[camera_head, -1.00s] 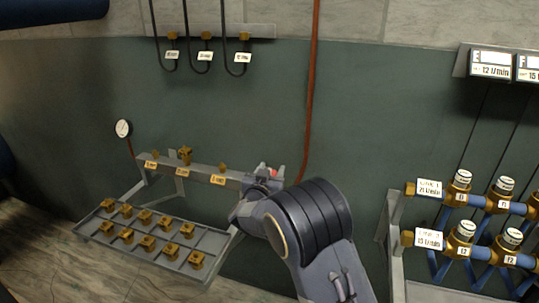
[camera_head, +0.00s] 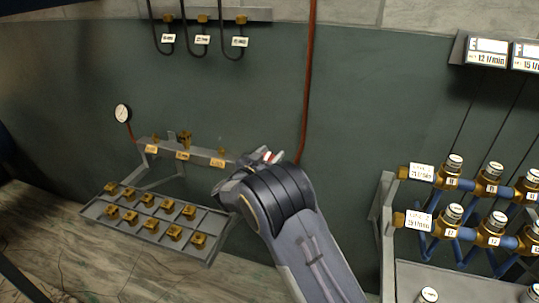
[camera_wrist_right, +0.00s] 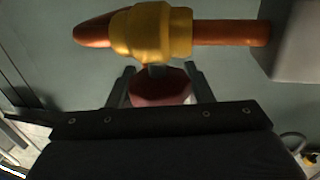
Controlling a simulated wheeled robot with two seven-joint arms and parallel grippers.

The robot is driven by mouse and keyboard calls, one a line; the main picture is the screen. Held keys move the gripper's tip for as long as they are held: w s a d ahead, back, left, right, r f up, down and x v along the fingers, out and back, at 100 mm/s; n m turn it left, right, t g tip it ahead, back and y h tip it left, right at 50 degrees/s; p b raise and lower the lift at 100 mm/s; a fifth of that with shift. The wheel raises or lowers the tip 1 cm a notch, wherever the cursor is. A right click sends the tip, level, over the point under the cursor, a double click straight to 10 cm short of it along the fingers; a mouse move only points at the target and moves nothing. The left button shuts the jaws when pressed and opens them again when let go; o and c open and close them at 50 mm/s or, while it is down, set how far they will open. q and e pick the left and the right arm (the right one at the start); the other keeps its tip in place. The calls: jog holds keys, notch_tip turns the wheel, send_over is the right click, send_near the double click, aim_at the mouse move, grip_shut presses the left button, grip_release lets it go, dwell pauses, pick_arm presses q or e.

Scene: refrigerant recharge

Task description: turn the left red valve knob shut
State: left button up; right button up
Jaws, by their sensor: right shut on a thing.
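A dark red valve knob (camera_wrist_right: 160,88) sits between the two fingers of my right gripper (camera_wrist_right: 158,80) in the right wrist view. It is attached under a brass valve body (camera_wrist_right: 150,32) on a horizontal copper pipe. My right gripper is shut on this knob. The wrist hides most of the valve there. No second red knob is clear. My left gripper is not in view.
A grey rail with yellow labels (camera_head: 183,156) runs left of the gripper, above a tray (camera_head: 150,236) of several brass blocks. A gauge (camera_head: 122,113) hangs on the wall. Blue pipes with several brass valves (camera_head: 487,187) stand at the right.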

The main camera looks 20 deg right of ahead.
jog(key=o, duration=1)
jog(key=v, duration=0.7)
jog(key=shift+s+a+r+b, duration=0.1)
jog(key=shift+s+a+b, duration=0.15)
jog(key=shift+b, duration=0.15)
